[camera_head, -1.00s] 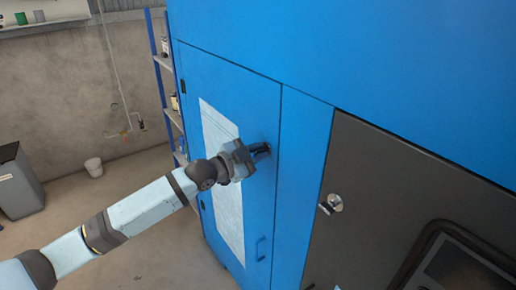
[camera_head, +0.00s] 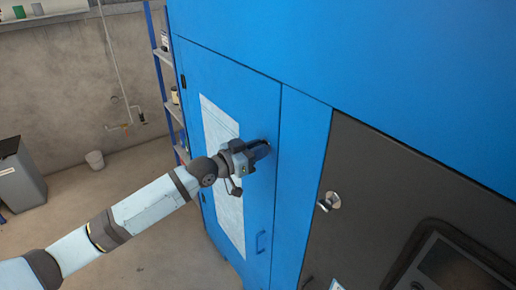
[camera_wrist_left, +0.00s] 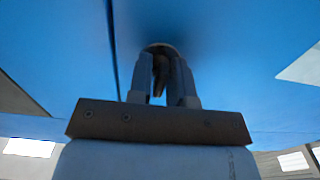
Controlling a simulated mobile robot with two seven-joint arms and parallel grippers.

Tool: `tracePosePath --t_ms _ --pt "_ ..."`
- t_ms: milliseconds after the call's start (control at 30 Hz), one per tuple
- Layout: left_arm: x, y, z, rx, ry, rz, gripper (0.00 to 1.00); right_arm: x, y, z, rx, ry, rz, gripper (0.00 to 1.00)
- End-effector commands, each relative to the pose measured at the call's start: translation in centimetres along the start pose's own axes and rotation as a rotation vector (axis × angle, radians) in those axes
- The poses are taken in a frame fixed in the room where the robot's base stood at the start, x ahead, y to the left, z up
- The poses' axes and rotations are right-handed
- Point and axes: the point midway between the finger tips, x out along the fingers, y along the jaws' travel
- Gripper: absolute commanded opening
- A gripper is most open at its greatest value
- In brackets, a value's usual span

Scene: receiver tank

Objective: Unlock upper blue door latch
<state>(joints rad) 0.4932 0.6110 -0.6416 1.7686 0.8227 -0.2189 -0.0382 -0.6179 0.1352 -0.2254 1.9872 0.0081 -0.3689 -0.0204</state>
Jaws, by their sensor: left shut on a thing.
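The blue cabinet door (camera_head: 258,105) is closed, with a white sheet on its front. My left gripper (camera_head: 262,150) is at the upper latch, near the door's right edge. The latch is mostly hidden behind my gripper in the head view. In the left wrist view, the dark latch (camera_wrist_left: 160,66) shows between the two fingers of my left gripper (camera_wrist_left: 162,82), which are shut on it. The latch's round base lies against the blue door. My right gripper is not in view.
A lower blue handle (camera_head: 261,242) sits on the same door. A dark grey panel with a silver latch (camera_head: 329,201) and a screen (camera_head: 455,268) stand to the right. A shelf (camera_head: 166,75) is behind the cabinet at left.

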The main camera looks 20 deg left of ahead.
Motion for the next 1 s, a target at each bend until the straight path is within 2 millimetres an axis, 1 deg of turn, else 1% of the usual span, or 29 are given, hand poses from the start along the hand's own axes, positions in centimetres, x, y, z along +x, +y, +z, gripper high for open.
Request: tracePosePath --t_ms 467,500,533,567,867,967,1000 --pt "0.0 0.0 0.1 -0.016 -0.002 0.001 0.0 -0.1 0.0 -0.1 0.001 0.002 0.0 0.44" --pt "0.0 0.1 0.1 -0.016 -0.002 0.001 0.23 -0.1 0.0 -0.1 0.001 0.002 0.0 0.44" --pt "0.0 0.1 0.1 -0.016 -0.002 0.001 0.3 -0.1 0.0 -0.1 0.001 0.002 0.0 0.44" --pt "0.0 0.1 0.1 -0.015 -0.002 0.001 0.35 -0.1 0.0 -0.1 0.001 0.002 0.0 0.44" --pt "-0.2 0.0 0.1 -0.014 -0.001 0.0 0.35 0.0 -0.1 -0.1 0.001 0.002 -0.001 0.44" --pt "-1.0 0.0 0.2 -0.013 -0.001 0.0 0.35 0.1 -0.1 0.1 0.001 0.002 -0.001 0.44" --pt "-1.6 -0.1 0.3 -0.013 -0.002 -0.001 0.35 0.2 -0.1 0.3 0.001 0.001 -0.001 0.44"
